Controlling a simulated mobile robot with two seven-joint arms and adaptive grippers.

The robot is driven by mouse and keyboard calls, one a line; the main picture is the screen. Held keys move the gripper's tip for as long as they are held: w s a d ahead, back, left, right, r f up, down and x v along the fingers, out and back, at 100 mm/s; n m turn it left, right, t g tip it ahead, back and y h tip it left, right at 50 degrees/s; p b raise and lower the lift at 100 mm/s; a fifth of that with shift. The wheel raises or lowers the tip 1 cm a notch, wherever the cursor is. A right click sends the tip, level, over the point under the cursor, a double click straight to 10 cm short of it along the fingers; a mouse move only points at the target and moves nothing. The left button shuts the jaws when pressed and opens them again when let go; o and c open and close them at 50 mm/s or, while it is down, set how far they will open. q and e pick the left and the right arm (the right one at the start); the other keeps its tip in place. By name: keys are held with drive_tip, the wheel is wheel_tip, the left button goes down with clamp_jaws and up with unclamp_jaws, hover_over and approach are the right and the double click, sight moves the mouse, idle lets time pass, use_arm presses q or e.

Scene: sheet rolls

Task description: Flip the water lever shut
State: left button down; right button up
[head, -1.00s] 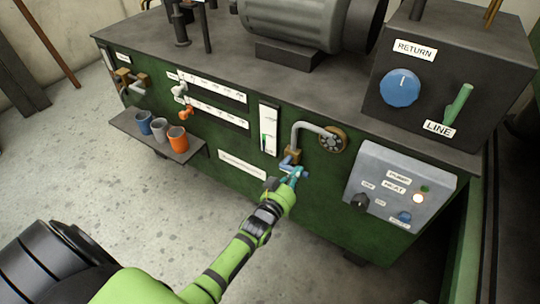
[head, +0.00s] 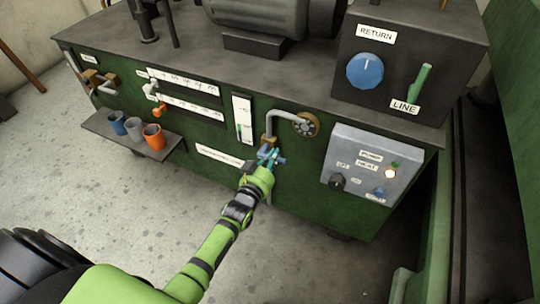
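A pipe with a brass valve (head: 267,140) comes out of the green machine front. A small blue lever (head: 281,160) shows at this valve, just below the brass body, and I take it for the water lever. My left gripper (head: 268,160) is at the lever, with its teal fingertips over or against it. The fingers hide part of the lever, so I cannot tell whether they grip it or only touch it. The label (head: 221,155) left of the valve is too small to read. My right gripper is not in view.
A round handwheel (head: 306,124) is just right of the valve. A grey control panel (head: 367,165) with knobs and a lit lamp is further right. A shelf (head: 103,123) with blue, grey and orange cups juts out at left. The floor in front is clear.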

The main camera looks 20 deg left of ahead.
use_arm(q)
drive_tip(key=s+r+p, duration=0.1)
drive_tip(key=s, duration=0.9)
drive_tip(key=shift+s+a+r, duration=0.3)
drive_tip(key=shift+r, duration=0.05)
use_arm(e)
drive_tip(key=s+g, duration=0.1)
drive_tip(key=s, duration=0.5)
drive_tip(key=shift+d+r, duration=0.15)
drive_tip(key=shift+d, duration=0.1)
